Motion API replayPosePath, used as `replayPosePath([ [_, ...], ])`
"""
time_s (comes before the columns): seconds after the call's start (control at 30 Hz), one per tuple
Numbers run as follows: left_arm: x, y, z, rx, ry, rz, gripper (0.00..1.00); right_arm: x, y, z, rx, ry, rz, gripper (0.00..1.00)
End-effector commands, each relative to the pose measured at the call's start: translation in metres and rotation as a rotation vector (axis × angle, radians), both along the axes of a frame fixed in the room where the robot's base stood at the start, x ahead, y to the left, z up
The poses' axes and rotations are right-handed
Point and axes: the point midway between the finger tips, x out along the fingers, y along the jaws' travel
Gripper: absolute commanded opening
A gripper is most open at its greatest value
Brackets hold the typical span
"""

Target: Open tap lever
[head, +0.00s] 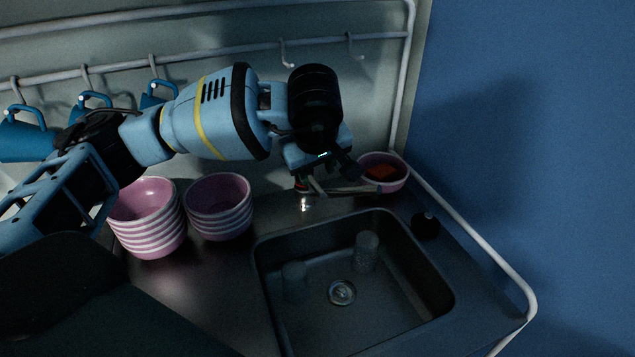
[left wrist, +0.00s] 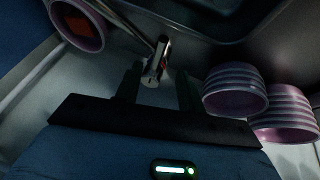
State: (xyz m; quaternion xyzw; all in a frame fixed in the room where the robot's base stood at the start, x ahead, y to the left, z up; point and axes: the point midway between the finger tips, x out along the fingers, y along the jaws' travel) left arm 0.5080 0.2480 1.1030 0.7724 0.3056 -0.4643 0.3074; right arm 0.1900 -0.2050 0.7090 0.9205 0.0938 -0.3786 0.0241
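The metal tap (head: 305,200) stands on the counter behind the sink, with its spout (head: 350,190) reaching to the right. My left gripper (head: 322,174) is over the tap in the head view and partly hides it, including the lever. In the left wrist view the two fingers of this gripper (left wrist: 158,80) are spread apart. The upper part of the tap (left wrist: 153,76), with a small red mark, shows between them. I cannot tell whether a finger touches it. My right gripper is not in view.
The sink (head: 285,325) holds two glasses and a drain. Two stacks of pink bowls (head: 145,220) (head: 220,208) stand left of the tap. A pink bowl (head: 397,180) with an orange-red item is at the right, near a white rail (head: 470,240). Blue mugs (head: 25,140) hang at the left.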

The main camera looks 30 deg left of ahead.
Motion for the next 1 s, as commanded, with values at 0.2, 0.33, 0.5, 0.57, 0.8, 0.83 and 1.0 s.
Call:
replayPosePath([
  [0.2, 0.01, 0.005, -0.028, 0.0, 0.005, 0.001, 0.39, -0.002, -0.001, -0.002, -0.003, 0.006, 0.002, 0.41],
  [0.33, 0.018, 0.009, -0.046, 0.0, 0.005, 0.001, 0.39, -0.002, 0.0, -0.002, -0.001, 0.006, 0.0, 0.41],
  [0.5, 0.025, 0.012, -0.061, -0.003, 0.003, 0.001, 0.39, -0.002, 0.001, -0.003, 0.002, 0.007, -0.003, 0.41],
  [0.57, 0.026, 0.012, -0.065, -0.002, 0.002, -0.001, 0.39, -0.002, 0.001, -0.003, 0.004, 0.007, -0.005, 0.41],
  [0.8, 0.028, 0.013, -0.068, -0.002, 0.001, -0.002, 0.39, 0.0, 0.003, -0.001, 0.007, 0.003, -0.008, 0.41],
  [0.83, 0.028, 0.013, -0.068, -0.002, 0.001, -0.002, 0.39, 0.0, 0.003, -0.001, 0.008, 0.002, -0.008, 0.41],
  [1.0, 0.028, 0.013, -0.067, -0.002, 0.0, -0.001, 0.26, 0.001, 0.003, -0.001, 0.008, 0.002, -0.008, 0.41],
])
